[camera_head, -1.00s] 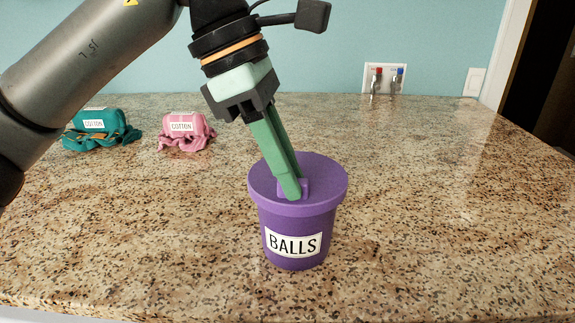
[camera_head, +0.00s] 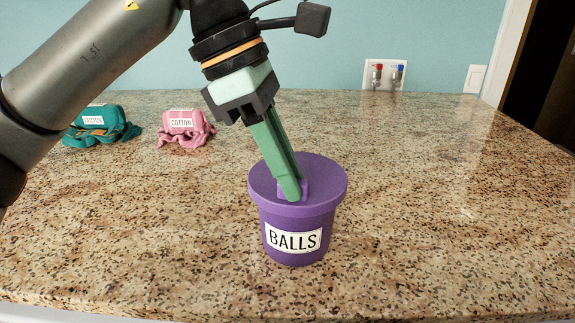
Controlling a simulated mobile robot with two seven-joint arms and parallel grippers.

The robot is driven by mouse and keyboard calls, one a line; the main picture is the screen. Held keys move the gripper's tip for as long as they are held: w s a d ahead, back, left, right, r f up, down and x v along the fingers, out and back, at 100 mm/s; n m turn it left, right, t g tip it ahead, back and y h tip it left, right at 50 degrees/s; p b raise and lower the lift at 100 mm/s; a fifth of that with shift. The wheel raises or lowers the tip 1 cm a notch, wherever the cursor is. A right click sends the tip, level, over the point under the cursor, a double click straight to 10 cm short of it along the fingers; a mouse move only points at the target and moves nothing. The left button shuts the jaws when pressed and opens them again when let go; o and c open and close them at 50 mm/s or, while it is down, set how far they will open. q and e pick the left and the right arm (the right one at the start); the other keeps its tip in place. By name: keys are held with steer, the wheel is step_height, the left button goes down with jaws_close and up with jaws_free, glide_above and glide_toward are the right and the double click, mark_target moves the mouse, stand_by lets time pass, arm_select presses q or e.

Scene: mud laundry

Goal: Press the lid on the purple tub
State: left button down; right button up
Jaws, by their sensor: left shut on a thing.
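The purple tub (camera_head: 285,218) stands upright on the granite counter, with a white label reading BALLS on its front. The purple lid (camera_head: 327,174) sits on top of the tub and covers its opening. It looks about level, and I cannot tell whether it is fully seated. My left gripper (camera_head: 293,190) comes down from the upper left, its green fingers shut on the lid's small raised handle. The fingers hide part of the handle and of the lid's top. My right gripper is not in view.
The granite counter (camera_head: 440,220) is clear to the right and in front of the tub. A teal bundle (camera_head: 103,133) and a pink bundle (camera_head: 185,130), both labelled COTTON, lie at the back left. A wall panel with taps (camera_head: 385,75) is behind.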

arm_select(q)
steer(key=c, duration=0.7)
jaws_free()
steer(key=shift+c, duration=0.2)
steer(key=shift+o, duration=0.3)
steer(key=o, duration=0.4)
steer(key=shift+r+p, duration=2.5)
steer(key=shift+r, duration=0.25)
steer(key=shift+r+p, duration=0.9)
steer(key=shift+r, duration=0.4)
